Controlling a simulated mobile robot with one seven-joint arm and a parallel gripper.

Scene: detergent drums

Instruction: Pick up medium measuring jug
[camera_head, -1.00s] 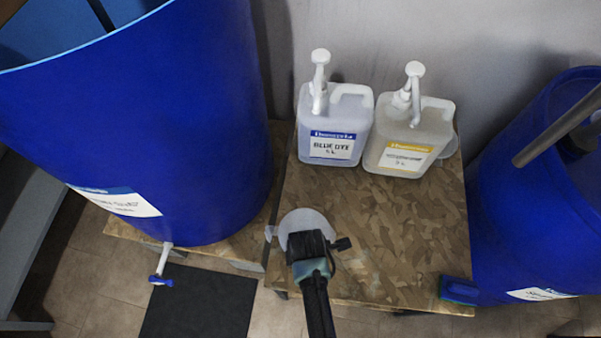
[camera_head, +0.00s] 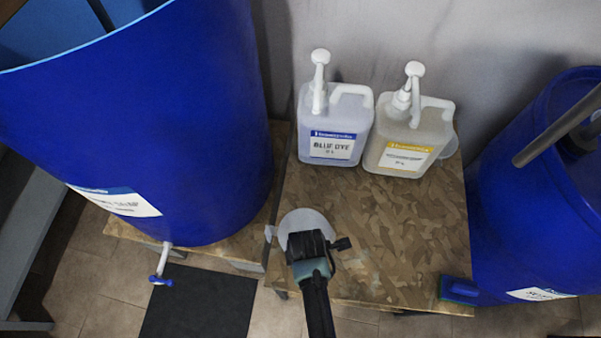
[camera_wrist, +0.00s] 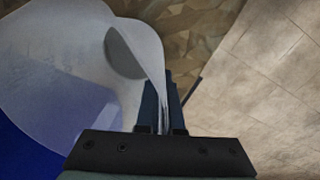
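A whitish translucent measuring jug (camera_head: 298,217) is at the front left of the wooden table, partly hidden under my gripper (camera_head: 311,243). No size mark on it is readable. In the wrist view the jug (camera_wrist: 65,55) fills the upper left, with its curved handle (camera_wrist: 152,50) reaching down to my gripper (camera_wrist: 163,95). The dark fingers are close together, with a thin pale strip of the handle between them. My gripper looks shut on the handle. From above I cannot tell whether the jug touches the table.
A pump bottle labelled blue dye (camera_head: 334,125) and a yellow-labelled one (camera_head: 408,135) stand at the table's back. Another translucent round item (camera_head: 451,146) is partly hidden behind them. Blue drums stand left (camera_head: 150,110) and right (camera_head: 520,200). A blue object (camera_head: 459,291) sits at the front-right corner.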

